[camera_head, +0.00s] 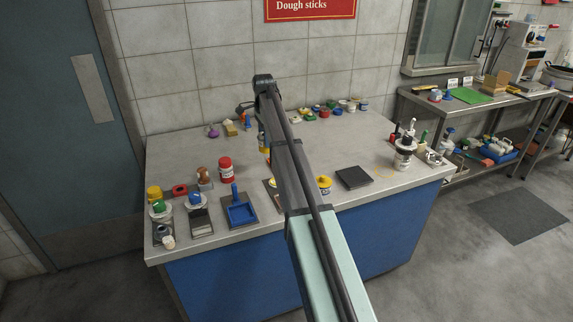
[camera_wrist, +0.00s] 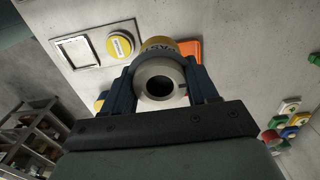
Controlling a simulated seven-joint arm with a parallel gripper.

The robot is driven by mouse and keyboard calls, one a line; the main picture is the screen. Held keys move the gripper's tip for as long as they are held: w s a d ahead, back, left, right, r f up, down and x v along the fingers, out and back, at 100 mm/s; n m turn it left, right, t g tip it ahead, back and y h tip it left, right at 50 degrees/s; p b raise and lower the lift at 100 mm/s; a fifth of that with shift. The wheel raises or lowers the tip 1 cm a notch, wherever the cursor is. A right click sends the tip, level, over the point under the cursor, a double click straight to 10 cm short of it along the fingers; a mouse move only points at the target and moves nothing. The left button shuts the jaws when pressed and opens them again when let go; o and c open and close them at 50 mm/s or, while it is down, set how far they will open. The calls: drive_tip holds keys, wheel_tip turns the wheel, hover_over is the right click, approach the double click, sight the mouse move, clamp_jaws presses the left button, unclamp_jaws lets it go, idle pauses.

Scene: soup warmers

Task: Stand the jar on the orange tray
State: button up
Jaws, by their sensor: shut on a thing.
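My gripper (camera_wrist: 161,76) is shut on a jar (camera_wrist: 157,46), with one dark blue finger on either side. The jar has a yellow band with dark lettering and a pale grey round end with a dark centre facing the wrist camera. A flat orange surface, which looks like the orange tray (camera_wrist: 189,48), shows just beyond and to the right of the jar, partly hidden by it. I cannot tell whether the jar touches it. In the head view my arm hides most of the gripper and jar.
A red jar (camera_head: 226,169), a blue tray (camera_head: 240,211) and several small items stand left on the counter (camera_head: 330,150). A yellow-topped pot (camera_head: 324,184) and a dark square plate (camera_head: 353,178) are right of my arm. Coloured pieces line the back.

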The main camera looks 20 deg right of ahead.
drive_tip(key=w+d, duration=0.3)
drive_tip(key=d, duration=0.6)
drive_tip(key=shift+d+f, duration=0.15)
drive_tip(key=shift+f, duration=2.45)
drive_tip(key=shift+d+f, duration=0.15)
drive_tip(key=shift+f, duration=2.4)
drive_tip(key=o, duration=1.1)
drive_tip(key=shift+f, duration=0.15)
drive_tip(key=shift+o, duration=0.2)
wheel_tip(320, 180, up, 12)
